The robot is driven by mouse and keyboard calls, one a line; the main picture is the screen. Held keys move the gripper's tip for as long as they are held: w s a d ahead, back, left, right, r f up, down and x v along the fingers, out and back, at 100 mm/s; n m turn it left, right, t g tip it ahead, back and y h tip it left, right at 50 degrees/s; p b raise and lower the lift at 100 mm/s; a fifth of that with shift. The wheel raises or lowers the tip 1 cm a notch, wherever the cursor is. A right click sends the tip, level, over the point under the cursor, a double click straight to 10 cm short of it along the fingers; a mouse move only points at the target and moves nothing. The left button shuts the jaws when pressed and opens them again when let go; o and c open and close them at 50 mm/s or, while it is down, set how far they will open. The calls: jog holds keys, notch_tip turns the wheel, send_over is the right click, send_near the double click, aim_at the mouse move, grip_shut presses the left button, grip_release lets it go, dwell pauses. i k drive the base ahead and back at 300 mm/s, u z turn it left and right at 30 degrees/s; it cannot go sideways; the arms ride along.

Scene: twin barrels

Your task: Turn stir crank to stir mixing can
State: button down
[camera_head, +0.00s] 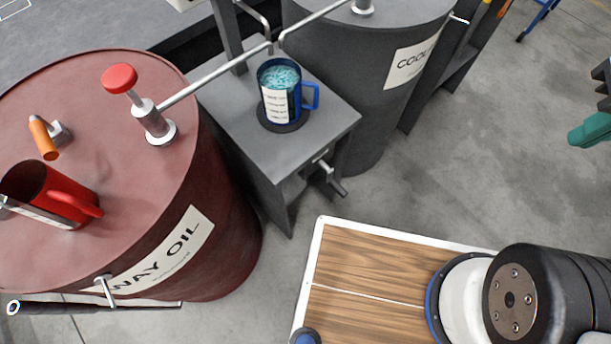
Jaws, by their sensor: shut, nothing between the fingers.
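The mixing can (291,100) is a blue mug-like can with a side handle and a white label. It stands upright on a dark round pad on the grey stand (240,140) between two barrels, and turquoise contents show inside. A small metal crank (328,178), which looks like the stir crank, sticks out of the stand's front below the can. Its grip points down and to the right. I do not see my gripper. Part of my arm shows at bottom right, and nothing of mine touches the can or crank.
The red way oil barrel (160,210) is at left, with a red-knobbed pump (155,122) and a red mug (45,195) on top. The dark coolant barrel (365,105) is behind the stand. A spout reaches toward the can. Open floor (450,170) lies right of the crank.

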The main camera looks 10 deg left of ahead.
aim_at(334, 183)
jog(key=k, duration=0.35)
jog(key=u, duration=0.85)
jog(key=i, duration=0.5)
jog(key=k, duration=0.5)
jog(key=z, duration=1.5)
jog(key=i, duration=0.75)
jog(key=u, duration=1.6)
